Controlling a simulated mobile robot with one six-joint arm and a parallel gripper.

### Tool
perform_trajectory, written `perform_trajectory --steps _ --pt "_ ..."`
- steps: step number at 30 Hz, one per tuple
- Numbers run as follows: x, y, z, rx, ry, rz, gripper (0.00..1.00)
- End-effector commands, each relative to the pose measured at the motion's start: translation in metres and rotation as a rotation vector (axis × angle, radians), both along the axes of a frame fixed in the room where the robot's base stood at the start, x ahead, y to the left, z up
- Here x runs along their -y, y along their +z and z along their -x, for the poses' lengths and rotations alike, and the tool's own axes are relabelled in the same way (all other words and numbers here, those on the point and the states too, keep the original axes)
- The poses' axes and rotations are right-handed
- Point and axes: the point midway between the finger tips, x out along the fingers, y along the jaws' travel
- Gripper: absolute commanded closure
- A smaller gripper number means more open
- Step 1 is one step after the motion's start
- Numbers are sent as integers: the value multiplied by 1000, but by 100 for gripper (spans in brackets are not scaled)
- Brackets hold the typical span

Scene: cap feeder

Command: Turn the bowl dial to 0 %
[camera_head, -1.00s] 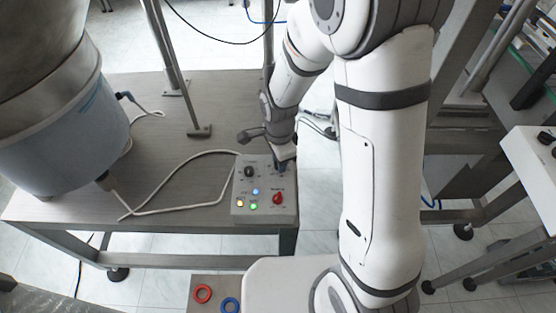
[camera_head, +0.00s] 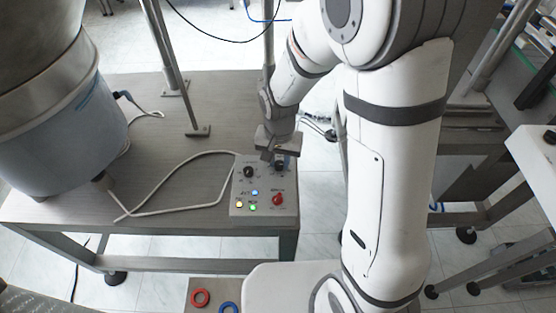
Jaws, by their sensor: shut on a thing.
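The grey control box (camera_head: 262,207) sits at the front right corner of the table. On its face are a black dial (camera_head: 249,172) at the upper left, a red knob (camera_head: 278,199) at the lower right, and small lit blue, yellow and green lights. My gripper (camera_head: 278,161) is at the upper right of the box, pointing down and shut on a dark dial there. The gripper covers most of that dial, so its pointer and scale cannot be read. The labels are too small to read.
The large feeder bowl (camera_head: 55,130) stands at the left of the table (camera_head: 170,150). A white cable (camera_head: 165,212) loops from it to the box. A metal post (camera_head: 172,70) rises behind. A red ring (camera_head: 201,297) and a blue ring (camera_head: 229,307) lie at the front.

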Motion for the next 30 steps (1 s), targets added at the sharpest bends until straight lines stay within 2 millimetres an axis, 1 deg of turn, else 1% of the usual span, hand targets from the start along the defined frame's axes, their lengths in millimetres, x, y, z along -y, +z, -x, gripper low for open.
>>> perform_trajectory --steps 21,30 --pt "0 0 -2 5 680 0 99" --pt "-1 1 -2 6 944 0 99"
